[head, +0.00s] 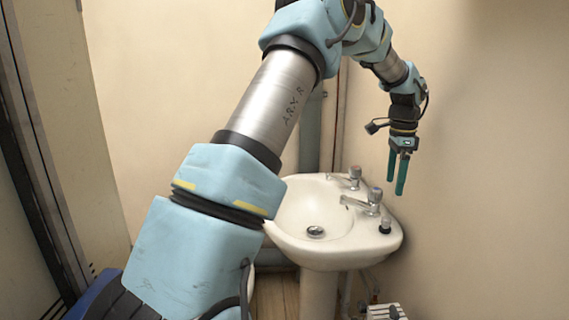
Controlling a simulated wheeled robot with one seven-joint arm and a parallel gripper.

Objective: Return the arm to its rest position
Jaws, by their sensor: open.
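My arm reaches up from the lower left, bends at the top and hangs down at the right. My gripper (397,191) has two teal fingers that point down, with a narrow gap between them. It is open and nothing shows between the fingers. In the picture it appears above the right back part of the white sink, over the taps. I see no contact with the sink or the wall.
The white pedestal sink (290,215) has two chrome taps (372,200) and a small dark-capped item (384,226) on its right rim. A white slatted object (386,312) is low at the right. Plain walls (500,150) close the corner. A dark frame stands left.

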